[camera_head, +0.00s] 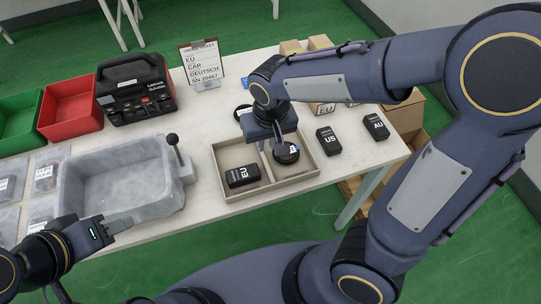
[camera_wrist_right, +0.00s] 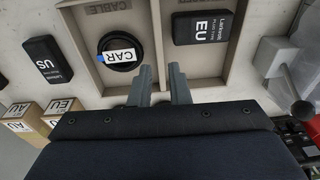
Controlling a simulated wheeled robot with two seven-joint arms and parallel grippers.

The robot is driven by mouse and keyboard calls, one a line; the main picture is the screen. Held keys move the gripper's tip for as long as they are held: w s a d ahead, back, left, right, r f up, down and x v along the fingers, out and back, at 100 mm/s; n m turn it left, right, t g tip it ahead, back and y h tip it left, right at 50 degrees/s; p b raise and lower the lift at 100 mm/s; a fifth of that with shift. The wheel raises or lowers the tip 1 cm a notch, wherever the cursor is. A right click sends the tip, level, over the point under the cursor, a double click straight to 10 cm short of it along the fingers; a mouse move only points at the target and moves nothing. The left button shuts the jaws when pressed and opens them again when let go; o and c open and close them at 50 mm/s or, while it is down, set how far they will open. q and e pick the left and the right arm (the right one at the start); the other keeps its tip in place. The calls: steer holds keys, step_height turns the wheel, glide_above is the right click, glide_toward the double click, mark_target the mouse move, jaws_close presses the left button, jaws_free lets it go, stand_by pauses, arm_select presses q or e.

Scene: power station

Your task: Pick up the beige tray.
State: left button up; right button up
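The beige tray (camera_head: 290,184) lies on the table, split by a divider into two compartments. Its left compartment holds a black EU plug box (camera_head: 243,176); its right one holds a round black CAR cable (camera_head: 287,153). My right gripper (camera_head: 271,143) points down over the middle of the tray. In the right wrist view its two fingers (camera_wrist_right: 162,72) are apart, one on each side of the divider's line; their contact is unclear. My left gripper (camera_head: 118,223) is at the front of the grey bin, away from the tray; its finger gap is not clear.
The grey bin (camera_head: 121,205) with a lever (camera_head: 174,142) stands left of the tray. US (camera_head: 328,141) and AU (camera_head: 376,126) boxes lie to its right. An order ticket (camera_head: 203,63) and a black device (camera_head: 135,87) stand behind. The table's front edge is close.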

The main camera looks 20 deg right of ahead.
mark_target(264, 156)
steer(key=shift+w+a+f, duration=0.2)
steer(key=shift+w+f, duration=0.05)
steer(key=shift+f, duration=0.1)
steer(key=shift+w+f, duration=0.1)
steer(key=shift+f, duration=0.2)
steer(key=f, duration=0.4)
steer(key=w+f, duration=0.1)
steer(key=f, duration=0.2)
steer(key=shift+w+d, duration=0.1)
jaws_close()
